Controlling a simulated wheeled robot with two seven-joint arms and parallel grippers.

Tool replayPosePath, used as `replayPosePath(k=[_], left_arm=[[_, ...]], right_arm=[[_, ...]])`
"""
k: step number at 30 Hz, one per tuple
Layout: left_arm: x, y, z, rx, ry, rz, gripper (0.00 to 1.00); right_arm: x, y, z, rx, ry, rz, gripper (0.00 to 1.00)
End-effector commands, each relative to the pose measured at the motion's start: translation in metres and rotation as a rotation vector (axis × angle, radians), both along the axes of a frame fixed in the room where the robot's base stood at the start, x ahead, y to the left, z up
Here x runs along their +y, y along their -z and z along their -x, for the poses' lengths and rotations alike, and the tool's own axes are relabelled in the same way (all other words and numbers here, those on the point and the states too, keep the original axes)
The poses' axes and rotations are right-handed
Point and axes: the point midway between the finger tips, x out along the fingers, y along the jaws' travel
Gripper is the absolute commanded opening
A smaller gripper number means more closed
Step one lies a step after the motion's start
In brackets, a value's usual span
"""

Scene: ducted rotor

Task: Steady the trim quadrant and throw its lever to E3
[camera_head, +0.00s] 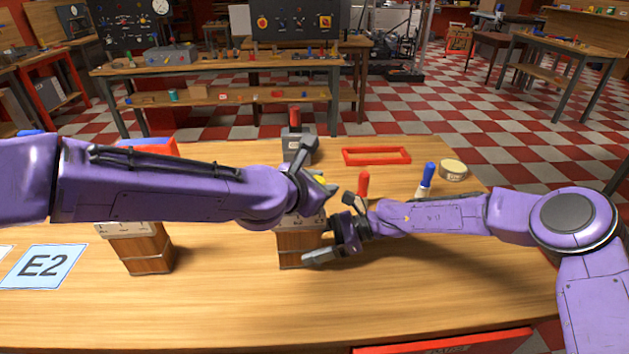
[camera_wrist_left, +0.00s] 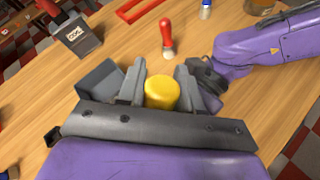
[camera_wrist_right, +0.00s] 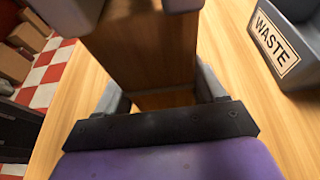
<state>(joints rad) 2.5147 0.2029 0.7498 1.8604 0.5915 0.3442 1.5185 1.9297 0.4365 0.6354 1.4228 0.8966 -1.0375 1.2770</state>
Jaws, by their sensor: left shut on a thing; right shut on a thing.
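The trim quadrant is a wooden block with a pale metal top. Its wooden base (camera_head: 300,248) stands upright on the table in the head view, its upper part mostly hidden by my left arm. The wood also fills the middle of the right wrist view (camera_wrist_right: 150,60). My right gripper (camera_head: 328,240) is shut on this base, a finger on each side. My left gripper (camera_head: 318,186) is above it, shut on the lever's yellow knob (camera_wrist_left: 161,93), which sits between its fingers in the left wrist view. The lever's shaft and any E3 mark are hidden.
A similar wooden-based unit (camera_head: 147,250) stands to the left, near the E2 card (camera_head: 43,266). Behind are a grey box (camera_head: 297,143), a red frame (camera_head: 376,156), red (camera_head: 363,184) and blue (camera_head: 428,174) handled tools and a round tin (camera_head: 453,170). A WASTE bin (camera_wrist_right: 285,45) is nearby.

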Motion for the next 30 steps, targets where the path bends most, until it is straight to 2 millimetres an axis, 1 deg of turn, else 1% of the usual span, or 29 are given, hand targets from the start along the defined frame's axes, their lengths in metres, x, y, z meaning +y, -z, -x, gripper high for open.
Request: replayPosePath(k=[2, 9, 21, 22, 24, 30], left_arm=[[-0.0026, 0.0038, 0.0009, 0.002, 0.002, -0.034, 0.00], [-0.0049, 0.0061, 0.0004, 0.005, -0.001, -0.077, 0.00], [-0.0048, 0.0065, 0.0003, 0.006, -0.001, -0.082, 0.00], [-0.0049, 0.0065, 0.0004, 0.006, -0.001, -0.082, 0.38], [-0.0049, 0.0063, 0.0003, 0.006, -0.001, -0.082, 0.56], [-0.0050, 0.0052, 0.0001, 0.005, -0.002, -0.080, 0.56]], right_arm=[[0.0003, -0.0001, 0.0001, 0.000, -0.001, -0.001, 0.43], [0.0003, -0.0002, 0.0000, -0.001, 0.000, -0.001, 0.43], [0.0002, -0.0003, -0.0001, -0.001, 0.000, -0.001, 0.43], [0.0002, -0.0003, -0.0001, -0.001, 0.000, -0.001, 0.43], [0.0002, -0.0003, -0.0002, -0.001, 0.000, -0.001, 0.43], [0.0001, -0.0004, -0.0002, -0.001, 0.000, -0.001, 0.43]])
